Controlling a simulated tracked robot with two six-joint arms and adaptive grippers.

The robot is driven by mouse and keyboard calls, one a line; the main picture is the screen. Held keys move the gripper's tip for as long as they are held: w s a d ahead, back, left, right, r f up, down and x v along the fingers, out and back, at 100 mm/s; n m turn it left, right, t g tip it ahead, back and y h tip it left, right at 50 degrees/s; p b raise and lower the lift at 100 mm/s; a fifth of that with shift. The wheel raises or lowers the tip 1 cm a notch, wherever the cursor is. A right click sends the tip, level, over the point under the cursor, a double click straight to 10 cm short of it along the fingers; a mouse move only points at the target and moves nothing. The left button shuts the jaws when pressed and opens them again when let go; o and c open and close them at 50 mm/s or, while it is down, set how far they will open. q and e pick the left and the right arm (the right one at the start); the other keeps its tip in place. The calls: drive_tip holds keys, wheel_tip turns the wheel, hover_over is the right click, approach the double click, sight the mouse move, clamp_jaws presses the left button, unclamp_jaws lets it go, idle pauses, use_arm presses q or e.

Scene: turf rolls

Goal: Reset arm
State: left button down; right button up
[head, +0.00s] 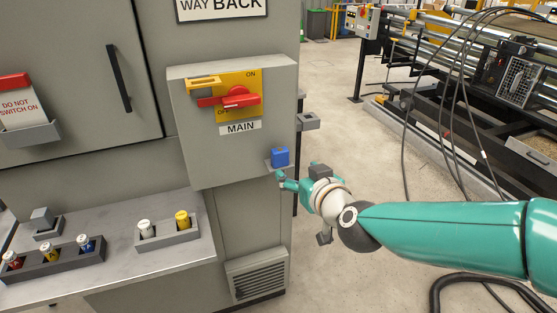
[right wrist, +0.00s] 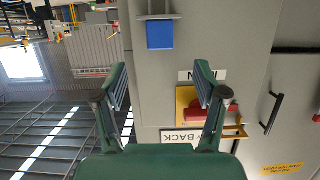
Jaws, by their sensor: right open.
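My right arm comes in from the right in the head view. Its gripper (head: 286,181) is just below a blue block (head: 280,156) beside the grey switch box. In the right wrist view the jaws of the right gripper (right wrist: 160,78) are apart with nothing between them. That view is turned over, and the blue block (right wrist: 160,34) shows beyond the fingertips, apart from them, against a small grey bracket (right wrist: 157,16). My left gripper is not in view.
The switch box carries a red rotary handle (head: 236,97) on a yellow plate. A grey ledge (head: 120,262) at lower left holds racks of coloured cylinders. A machine with hanging cables (head: 450,110) stands at right. Open floor (head: 340,90) lies between.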

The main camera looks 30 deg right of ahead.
drive_tip(key=s+a+f+n+g+y+p, duration=0.15)
drive_tip(key=a+f+g, duration=0.3)
drive_tip(key=f, duration=0.85)
drive_tip(key=a+f+n+g+y+p, duration=0.25)
drive_tip(key=a+f, duration=0.35)
drive_tip(key=f, duration=0.7)
drive_tip(key=s+a+f+m+g+y, duration=0.1)
drive_tip(key=s+a+f+g, duration=0.2)
drive_tip(key=s+a+f, duration=0.2)
drive_tip(key=s+a+f+m+g+y, duration=0.2)
drive_tip(key=s+a+f, duration=0.3)
drive_tip(key=s+f, duration=0.4)
drive_tip(key=shift+s+a+g+y, duration=0.3)
drive_tip(key=shift+s+a+g, duration=0.05)
drive_tip(key=shift+s+g, duration=0.45)
